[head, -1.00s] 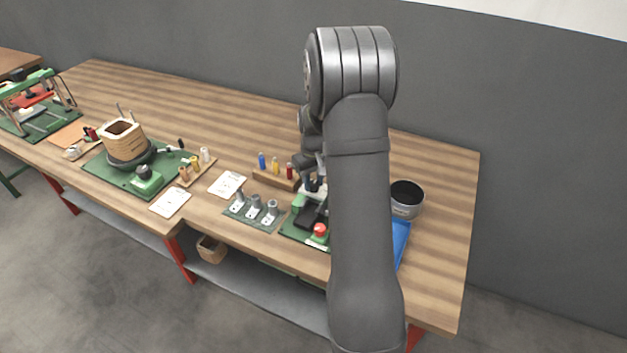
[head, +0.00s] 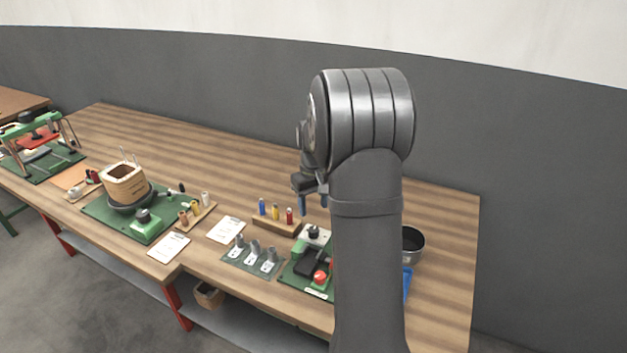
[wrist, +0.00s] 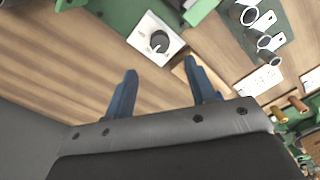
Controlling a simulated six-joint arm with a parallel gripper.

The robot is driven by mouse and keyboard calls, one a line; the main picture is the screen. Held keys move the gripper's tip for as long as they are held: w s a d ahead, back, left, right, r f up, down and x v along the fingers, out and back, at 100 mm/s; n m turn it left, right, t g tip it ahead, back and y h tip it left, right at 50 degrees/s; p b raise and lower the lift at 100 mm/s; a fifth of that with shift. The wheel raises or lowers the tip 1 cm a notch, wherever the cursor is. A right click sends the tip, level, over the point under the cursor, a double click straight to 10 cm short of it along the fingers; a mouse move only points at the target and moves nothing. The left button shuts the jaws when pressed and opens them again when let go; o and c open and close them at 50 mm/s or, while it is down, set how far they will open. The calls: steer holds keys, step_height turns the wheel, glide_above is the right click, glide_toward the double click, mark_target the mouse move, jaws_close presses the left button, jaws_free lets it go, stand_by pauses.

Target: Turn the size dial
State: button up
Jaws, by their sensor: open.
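The size dial (wrist: 159,40) is a dark round knob on a white square plate, at the top middle of the wrist view. In the head view the dial (head: 313,231) stands at the back of a green machine base, just left of my arm. My gripper (wrist: 158,75) is open and empty; its two blue fingers reach toward the dial in the wrist view, apart from it. In the head view my gripper (head: 313,205) hangs above and behind the dial, partly hidden by my arm.
A red button (head: 320,277) sits at the front of the same base. A wooden block with blue, yellow and red pieces (head: 275,226) stands close behind left. A green plate with metal lugs (head: 252,256) lies left. A dark pot (head: 413,241) stands right.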

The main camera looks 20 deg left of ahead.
step_height(320, 180, up, 9)
glide_above(314, 229)
steer(key=shift+f, duration=0.1)
steer(key=shift+f, duration=0.1)
stand_by(0.4)
step_height(314, 229, down, 17)
steer(key=shift+f, duration=0.2)
stand_by(0.4)
steer(key=shift+r, duration=0.1)
